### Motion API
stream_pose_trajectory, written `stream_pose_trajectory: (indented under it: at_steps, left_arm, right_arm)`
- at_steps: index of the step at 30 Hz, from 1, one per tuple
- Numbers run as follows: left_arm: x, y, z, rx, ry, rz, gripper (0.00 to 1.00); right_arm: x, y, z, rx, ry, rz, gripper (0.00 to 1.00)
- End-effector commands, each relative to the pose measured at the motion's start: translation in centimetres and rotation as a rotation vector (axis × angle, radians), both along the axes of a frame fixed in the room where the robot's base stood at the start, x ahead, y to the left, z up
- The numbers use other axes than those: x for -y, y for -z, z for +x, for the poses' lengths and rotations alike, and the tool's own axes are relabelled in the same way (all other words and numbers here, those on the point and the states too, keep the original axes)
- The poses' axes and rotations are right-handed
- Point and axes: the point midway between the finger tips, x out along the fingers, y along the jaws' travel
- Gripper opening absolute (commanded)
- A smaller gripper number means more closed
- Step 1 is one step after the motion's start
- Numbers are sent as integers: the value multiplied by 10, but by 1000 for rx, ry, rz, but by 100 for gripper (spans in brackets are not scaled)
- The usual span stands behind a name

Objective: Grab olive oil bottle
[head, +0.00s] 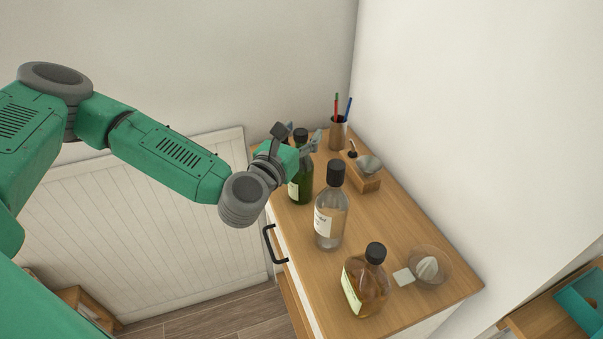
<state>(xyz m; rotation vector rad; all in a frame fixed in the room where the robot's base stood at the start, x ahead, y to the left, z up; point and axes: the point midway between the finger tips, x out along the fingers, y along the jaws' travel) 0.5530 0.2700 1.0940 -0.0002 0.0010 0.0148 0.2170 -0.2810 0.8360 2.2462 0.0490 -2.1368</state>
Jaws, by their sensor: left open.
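A dark green bottle with a black cap and pale label (302,185), which looks like the olive oil bottle, stands upright near the left edge of the wooden cabinet top (400,218). My left gripper (298,137) is open at its upper part. The gripper's fingers are spread near the cap, and the gripper hides part of the bottle's left side. I cannot tell whether they touch. My right gripper is not in view.
A clear bottle (330,215) stands just in front of the green one, and an amber bottle (367,285) is nearer. A pen cup (338,133), a wooden block with a small glass dish (366,181) and a glass bowl (430,268) are along the right. A wall borders the right side.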

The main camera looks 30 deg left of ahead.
Motion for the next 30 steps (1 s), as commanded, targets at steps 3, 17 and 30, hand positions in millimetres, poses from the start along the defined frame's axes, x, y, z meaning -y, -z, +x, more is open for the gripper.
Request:
stream_pose_trajectory:
  at_steps: [3, 17, 30]
  left_arm:
    - [0, 0, 0, 0, 0, 0, 32]
    - [1, -4, 0, 4, 0, -1, 0]
    - [1, -80, -1, 8, 1, -2, 0]
  right_arm:
    - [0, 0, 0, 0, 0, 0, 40]
    - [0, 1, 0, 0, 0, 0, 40]
    - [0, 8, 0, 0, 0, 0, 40]
